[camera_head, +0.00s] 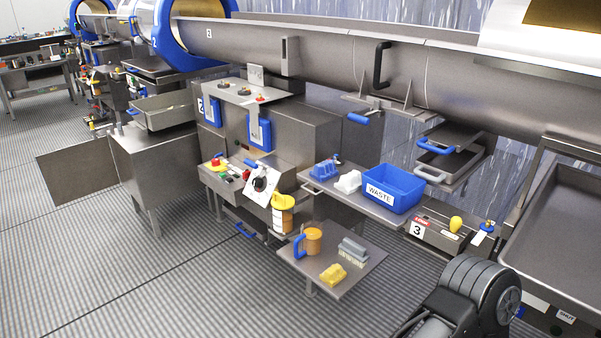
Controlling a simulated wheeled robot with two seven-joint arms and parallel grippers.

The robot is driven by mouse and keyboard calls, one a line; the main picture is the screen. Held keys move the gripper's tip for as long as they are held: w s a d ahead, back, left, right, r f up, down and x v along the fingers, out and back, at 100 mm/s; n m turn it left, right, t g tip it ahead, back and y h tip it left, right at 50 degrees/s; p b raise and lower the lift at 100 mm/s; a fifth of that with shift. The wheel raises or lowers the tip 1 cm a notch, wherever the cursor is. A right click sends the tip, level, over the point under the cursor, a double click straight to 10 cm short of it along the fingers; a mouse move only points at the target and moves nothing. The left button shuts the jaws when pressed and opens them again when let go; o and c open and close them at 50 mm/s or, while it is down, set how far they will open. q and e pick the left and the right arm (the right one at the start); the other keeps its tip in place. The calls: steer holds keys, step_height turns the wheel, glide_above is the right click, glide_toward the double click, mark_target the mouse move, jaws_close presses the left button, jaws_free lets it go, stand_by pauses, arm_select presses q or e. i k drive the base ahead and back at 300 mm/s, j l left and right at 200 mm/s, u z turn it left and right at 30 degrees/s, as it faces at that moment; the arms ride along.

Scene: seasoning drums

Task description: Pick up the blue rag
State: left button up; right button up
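A crumpled blue item (325,170), which looks like the blue rag, lies on the steel shelf (377,207) in the middle of the head view. A white folded item (348,182) lies close to its right. Neither of my grippers shows in this view. Only a dark, rounded part of what looks like my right arm (470,295) is in view at the lower right, well apart from the blue item. Nothing holds the blue item.
A blue WASTE bin (394,188) stands right of the rags. A lower table (355,283) holds a yellow sponge (333,273), a brush-like block (352,252) and an orange, blue-handled container (313,240). A large steel drum (330,60) runs above. The floor at left is clear.

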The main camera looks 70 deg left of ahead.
mark_target(327, 170)
steer(key=u, duration=2.3)
steer(key=z, duration=1.45)
steer(key=u, duration=1.45)
steer(key=i+z, duration=0.1)
steer(key=z, duration=0.25)
steer(key=j+z, duration=0.1)
steer(key=z, duration=0.3)
steer(key=i+j+z, duration=0.1)
steer(key=z, duration=0.25)
steer(key=i+j+z, duration=0.15)
steer(key=j, duration=0.2)
steer(key=i+j+z, duration=0.15)
steer(key=j, duration=0.2)
steer(key=i+j+z, duration=0.1)
steer(key=i+j, duration=0.15)
steer(key=j, duration=0.15)
steer(key=i+j+z, duration=0.15)
steer(key=j, duration=0.2)
